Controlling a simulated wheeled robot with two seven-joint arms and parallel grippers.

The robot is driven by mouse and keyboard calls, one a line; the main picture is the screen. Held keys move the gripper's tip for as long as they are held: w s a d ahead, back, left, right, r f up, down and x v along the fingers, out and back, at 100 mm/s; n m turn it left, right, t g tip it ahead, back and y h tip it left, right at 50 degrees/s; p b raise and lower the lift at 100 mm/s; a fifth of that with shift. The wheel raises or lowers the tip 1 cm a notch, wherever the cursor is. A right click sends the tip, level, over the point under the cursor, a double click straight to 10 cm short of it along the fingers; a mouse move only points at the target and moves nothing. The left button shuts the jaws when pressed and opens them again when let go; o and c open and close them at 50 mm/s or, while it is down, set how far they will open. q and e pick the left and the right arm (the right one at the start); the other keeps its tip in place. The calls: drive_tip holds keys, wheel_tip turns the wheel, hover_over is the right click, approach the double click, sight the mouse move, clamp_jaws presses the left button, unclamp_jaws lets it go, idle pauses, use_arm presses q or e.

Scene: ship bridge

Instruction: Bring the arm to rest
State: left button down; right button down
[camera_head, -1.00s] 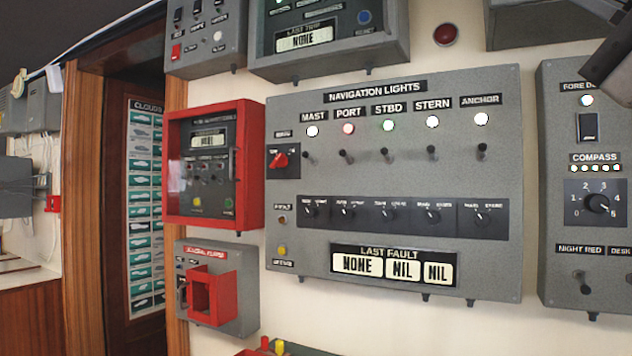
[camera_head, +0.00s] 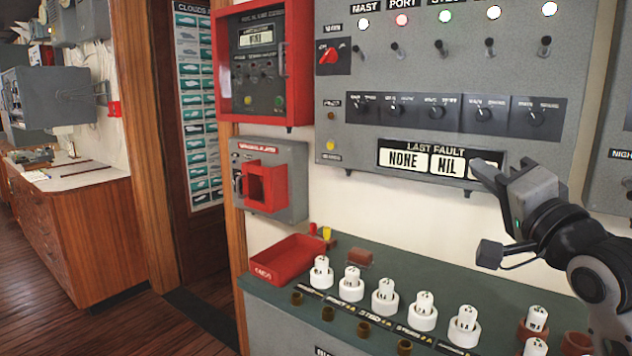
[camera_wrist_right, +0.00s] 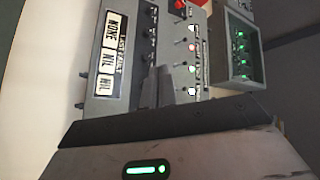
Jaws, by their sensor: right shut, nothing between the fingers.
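My right gripper (camera_head: 497,178) is in the right part of the head view, its arm coming in from the right edge. Its fingers are together and hold nothing. It is in front of the lower right of the grey navigation lights panel (camera_head: 575,75) and partly covers the last window of the LAST FAULT display (camera_head: 430,146). I cannot tell whether it touches the panel. In the right wrist view the closed fingers (camera_wrist_right: 166,85) show against the same panel (camera_wrist_right: 128,15), which appears turned sideways. My left gripper is not in view.
A green-topped counter (camera_head: 400,268) below holds white numbered pieces (camera_head: 385,297), brown sockets and a red tray (camera_head: 290,258). A red-framed box (camera_head: 221,60) and a grey box with a red guard (camera_head: 295,180) are on the wall. Open floor (camera_head: 90,315) lies at left.

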drive_tip(key=s+a+f+n+g+h, duration=0.1)
drive_tip(key=s+f+n+g, duration=0.1)
drive_tip(key=f, duration=0.9)
drive_tip(key=s+a+f+n+g, duration=0.2)
drive_tip(key=f, duration=0.9)
drive_tip(key=s+a+f+n+g+h, duration=0.1)
drive_tip(key=s+f+g, duration=0.1)
drive_tip(key=f, duration=0.8)
drive_tip(key=s+a+f+n+g, duration=0.2)
drive_tip(key=s+f+n, duration=0.1)
drive_tip(key=s+f, duration=0.6)
drive_tip(key=s+a+f+n+g, duration=0.2)
drive_tip(key=s+a+f+n, duration=0.1)
drive_tip(key=s+f, duration=0.6)
drive_tip(key=shift+f, duration=0.45)
drive_tip(key=c, duration=2.1)
unclamp_jaws()
drive_tip(key=shift+s+a, duration=0.1)
drive_tip(key=shift+c, duration=0.2)
